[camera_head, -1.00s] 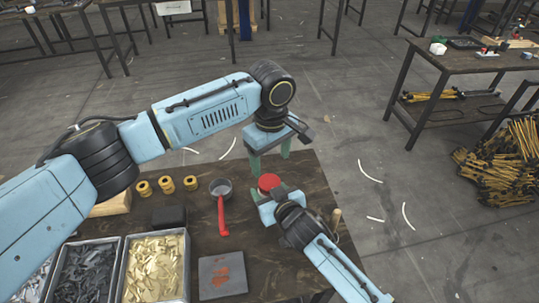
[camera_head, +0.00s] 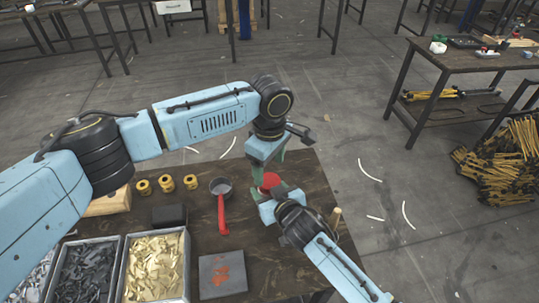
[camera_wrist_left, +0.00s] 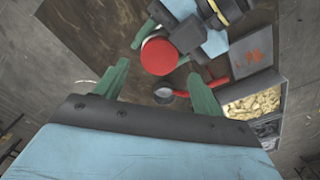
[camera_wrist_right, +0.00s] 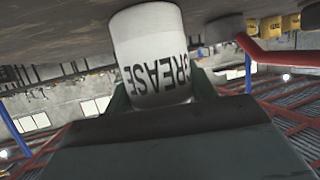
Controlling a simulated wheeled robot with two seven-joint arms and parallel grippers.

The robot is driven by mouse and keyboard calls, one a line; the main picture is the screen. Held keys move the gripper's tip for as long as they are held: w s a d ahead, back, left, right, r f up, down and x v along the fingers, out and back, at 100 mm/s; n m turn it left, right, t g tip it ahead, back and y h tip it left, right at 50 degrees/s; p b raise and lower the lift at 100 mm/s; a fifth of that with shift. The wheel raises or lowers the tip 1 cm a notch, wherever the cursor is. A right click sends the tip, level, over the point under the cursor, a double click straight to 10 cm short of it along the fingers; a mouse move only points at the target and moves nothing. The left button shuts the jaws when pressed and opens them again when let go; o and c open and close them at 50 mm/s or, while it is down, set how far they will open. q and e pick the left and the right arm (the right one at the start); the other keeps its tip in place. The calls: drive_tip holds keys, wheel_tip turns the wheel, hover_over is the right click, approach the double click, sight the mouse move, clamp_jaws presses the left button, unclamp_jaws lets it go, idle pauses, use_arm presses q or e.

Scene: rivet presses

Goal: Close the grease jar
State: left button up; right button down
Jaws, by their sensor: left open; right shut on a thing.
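The grease jar (camera_wrist_right: 155,60) is white with the black word GREASE, seen in the right wrist view. My right gripper (camera_wrist_right: 160,95) is shut on its sides. A red lid (camera_head: 269,181) tops the jar in the head view; it also shows in the left wrist view (camera_wrist_left: 159,56). I cannot tell whether the lid is fully seated. My left gripper (camera_head: 269,167) points down just above and behind the lid. In the left wrist view its green fingers (camera_wrist_left: 160,85) are spread wide, empty, with the lid ahead between them.
Several yellow rings (camera_head: 167,184) and a black block (camera_head: 170,216) lie further left. Metal parts bins (camera_head: 126,272) and a grey plate (camera_head: 222,277) are at the front. The table's back right is clear.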

sight(270, 181)
use_arm(q)
drive_tip(key=shift+f, duration=2.45)
drive_tip(key=c, duration=1)
drive_tip(key=m, duration=0.5)
drive_tip(key=shift+m, duration=0.3)
drive_tip(key=m, duration=0.5)
drive_tip(key=shift+w+m, duration=0.1)
drive_tip(key=shift+m, duration=1.1)
drive_tip(key=o, duration=1.1)
drive_tip(key=shift+c, duration=0.2)
